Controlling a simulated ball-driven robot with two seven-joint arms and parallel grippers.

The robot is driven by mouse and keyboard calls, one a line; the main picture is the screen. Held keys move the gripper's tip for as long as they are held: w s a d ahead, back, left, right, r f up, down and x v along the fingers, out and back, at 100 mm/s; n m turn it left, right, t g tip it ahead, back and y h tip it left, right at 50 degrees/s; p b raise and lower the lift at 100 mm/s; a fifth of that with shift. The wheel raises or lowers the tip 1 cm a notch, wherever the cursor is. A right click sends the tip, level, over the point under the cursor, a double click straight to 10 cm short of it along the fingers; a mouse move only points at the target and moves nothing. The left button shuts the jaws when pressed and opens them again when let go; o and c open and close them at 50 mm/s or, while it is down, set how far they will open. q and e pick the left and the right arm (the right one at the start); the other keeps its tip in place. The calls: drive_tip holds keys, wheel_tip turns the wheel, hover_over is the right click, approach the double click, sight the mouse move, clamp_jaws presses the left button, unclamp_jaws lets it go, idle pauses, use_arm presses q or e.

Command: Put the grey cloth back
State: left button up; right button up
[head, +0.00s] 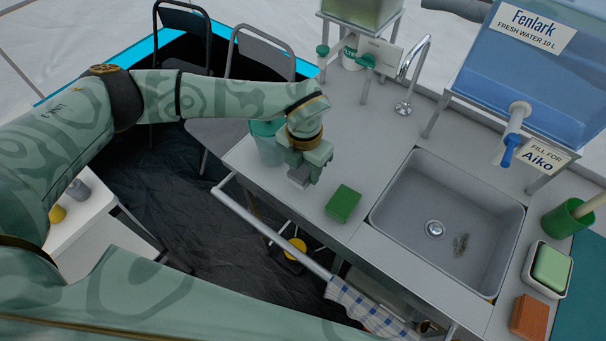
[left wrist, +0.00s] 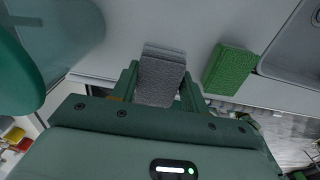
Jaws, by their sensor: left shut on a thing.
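The grey cloth (left wrist: 162,80) is a small folded pad between the fingers of my left gripper (left wrist: 158,88) in the left wrist view. In the head view my left gripper (head: 305,170) points down over the front left part of the counter, and the cloth (head: 298,178) shows below its fingers. The gripper is shut on the cloth. I cannot tell whether the cloth touches the counter. My right gripper is in neither view.
A green block (head: 343,204) lies on the counter (head: 290,215) right of the cloth, before the sink (head: 450,210). A teal container (head: 268,140) stands behind the gripper. A rail (head: 270,232) runs along the front edge, with a checked towel (head: 365,308) hanging on it.

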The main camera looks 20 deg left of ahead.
sight(302, 175)
use_arm(q)
drive_tip(key=shift+w+a+f, duration=0.1)
drive_tip(key=shift+w+f, duration=0.1)
drive_tip(key=shift+f, duration=0.1)
drive_tip(key=f, duration=0.2)
drive_tip(key=f+b, duration=0.1)
drive_tip(key=shift+w+a+f, duration=0.2)
drive_tip(key=shift+w+f, duration=0.05)
drive_tip(key=shift+f, duration=0.15)
drive_tip(key=shift+r, duration=0.1)
drive_tip(key=o, duration=1)
drive_tip(key=shift+c, duration=0.2)
wheel_tip(302, 175, up, 12)
drive_tip(key=shift+r+p, duration=0.1)
drive_tip(key=shift+p, duration=1.05)
